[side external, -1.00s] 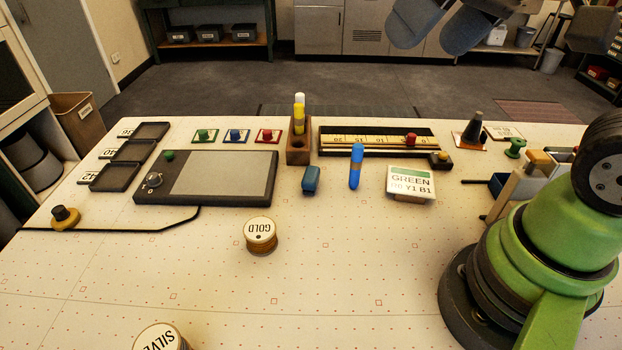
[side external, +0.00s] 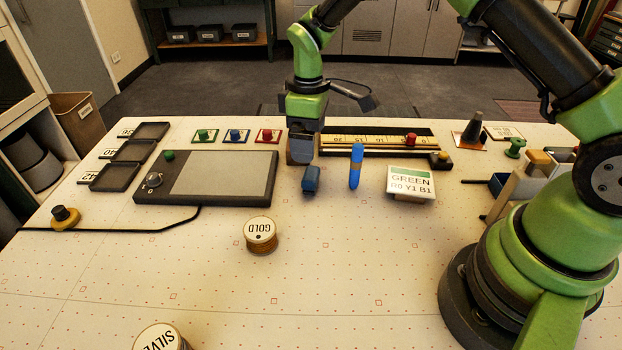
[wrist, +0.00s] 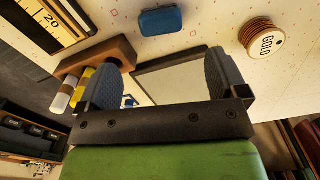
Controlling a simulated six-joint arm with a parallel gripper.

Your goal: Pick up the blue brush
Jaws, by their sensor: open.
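The wooden holder (wrist: 98,58) has yellow and white sticks. A GREEN card (side external: 410,182) stands right of the brush. A gold spool (side external: 261,234) is in front.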

